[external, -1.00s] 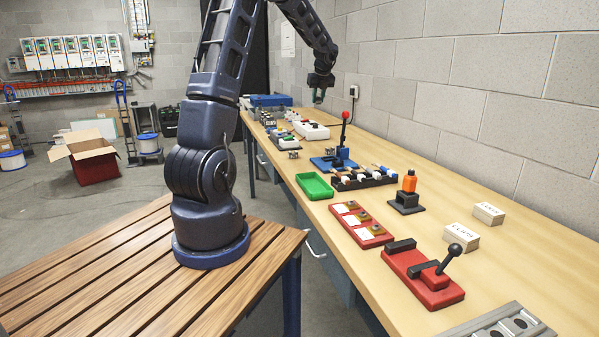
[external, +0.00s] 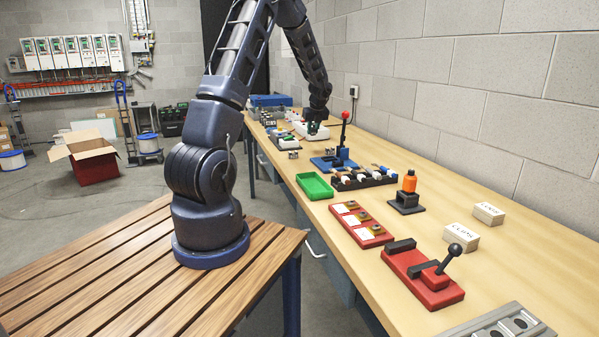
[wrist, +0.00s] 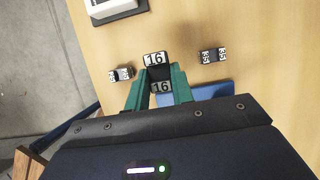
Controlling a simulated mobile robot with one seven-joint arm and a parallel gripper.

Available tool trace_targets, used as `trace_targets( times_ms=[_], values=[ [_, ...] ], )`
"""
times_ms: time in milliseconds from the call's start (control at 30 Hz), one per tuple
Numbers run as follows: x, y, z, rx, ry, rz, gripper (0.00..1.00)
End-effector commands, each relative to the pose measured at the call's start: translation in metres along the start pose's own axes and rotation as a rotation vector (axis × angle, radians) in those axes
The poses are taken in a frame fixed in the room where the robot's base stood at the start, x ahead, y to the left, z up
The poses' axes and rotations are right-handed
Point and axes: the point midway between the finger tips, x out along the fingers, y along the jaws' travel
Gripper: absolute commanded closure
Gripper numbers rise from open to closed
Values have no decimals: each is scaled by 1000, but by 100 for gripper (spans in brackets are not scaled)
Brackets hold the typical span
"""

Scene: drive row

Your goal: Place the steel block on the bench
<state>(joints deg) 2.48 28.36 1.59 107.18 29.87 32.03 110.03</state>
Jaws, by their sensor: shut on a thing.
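In the wrist view, the green fingers of my gripper (wrist: 158,84) are shut on a steel block (wrist: 154,59) marked 16 on its two light ends, with a dark middle. The bench (wrist: 257,40) lies below the block. I cannot tell whether the block touches it. In the external view my gripper (external: 313,130) is low over the far part of the bench (external: 460,190), by the white box. The held block cannot be made out there.
Two similar small blocks stand on the bench, one left (wrist: 120,74) and one right (wrist: 213,55) of the held one. A white box (wrist: 112,10) lies beyond. A blue press (external: 335,160) and green tray (external: 314,186) stand nearer the external camera.

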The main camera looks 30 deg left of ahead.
Motion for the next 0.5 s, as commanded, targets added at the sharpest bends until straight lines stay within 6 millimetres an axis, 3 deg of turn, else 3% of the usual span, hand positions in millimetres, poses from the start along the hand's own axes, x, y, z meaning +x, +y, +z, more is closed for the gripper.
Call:
trace_targets(
  times_ms=[200, 500],
  values=[
    [40, 0, -17, 1, 1, 1, 100],
    [60, 0, -25, -1, 0, 0, 100]
  ],
)
